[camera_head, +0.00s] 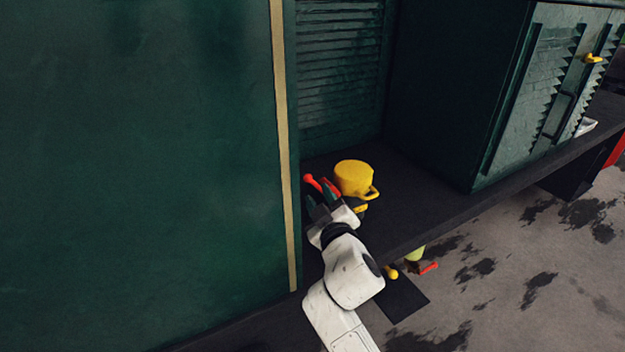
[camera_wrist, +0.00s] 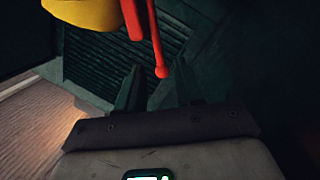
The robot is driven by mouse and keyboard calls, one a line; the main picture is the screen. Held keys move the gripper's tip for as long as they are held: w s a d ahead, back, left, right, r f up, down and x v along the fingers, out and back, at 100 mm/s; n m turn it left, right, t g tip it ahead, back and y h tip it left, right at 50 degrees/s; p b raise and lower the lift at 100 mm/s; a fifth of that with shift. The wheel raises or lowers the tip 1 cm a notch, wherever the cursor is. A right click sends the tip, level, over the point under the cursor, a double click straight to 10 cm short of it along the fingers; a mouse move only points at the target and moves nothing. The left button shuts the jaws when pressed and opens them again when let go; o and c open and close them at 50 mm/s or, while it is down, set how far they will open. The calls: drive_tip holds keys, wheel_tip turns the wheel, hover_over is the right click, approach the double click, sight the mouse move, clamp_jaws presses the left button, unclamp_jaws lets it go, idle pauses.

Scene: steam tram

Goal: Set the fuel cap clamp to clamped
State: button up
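The yellow fuel cap (camera_head: 355,177) stands on the dark ledge, with a loop handle at its lower right. It also shows at the top left of the wrist view (camera_wrist: 85,12). The red fuel cap clamp (camera_head: 312,182) is just left of the cap. In the wrist view the clamp (camera_wrist: 132,18) shows two red bars, one longer with a rounded end. My gripper (camera_wrist: 158,66) has its two dark green fingers apart, with the rounded red end in line with the gap. I cannot tell whether they touch. The clamp's base is hidden.
A green panel with a tan strip (camera_head: 283,150) rises close on the left. A louvred wall (camera_head: 340,75) stands behind, and a green cabinet (camera_head: 450,95) stands to the right. The ledge (camera_head: 430,195) is bare between cap and cabinet. Small yellow and red parts (camera_head: 429,267) show below its edge.

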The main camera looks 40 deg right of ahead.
sight(314, 184)
drive_tip(key=x, duration=0.6)
drive_tip(key=shift+w+d, duration=0.1)
drive_tip(key=shift+w, duration=0.1)
drive_tip(key=shift+c, duration=0.5)
clamp_jaws()
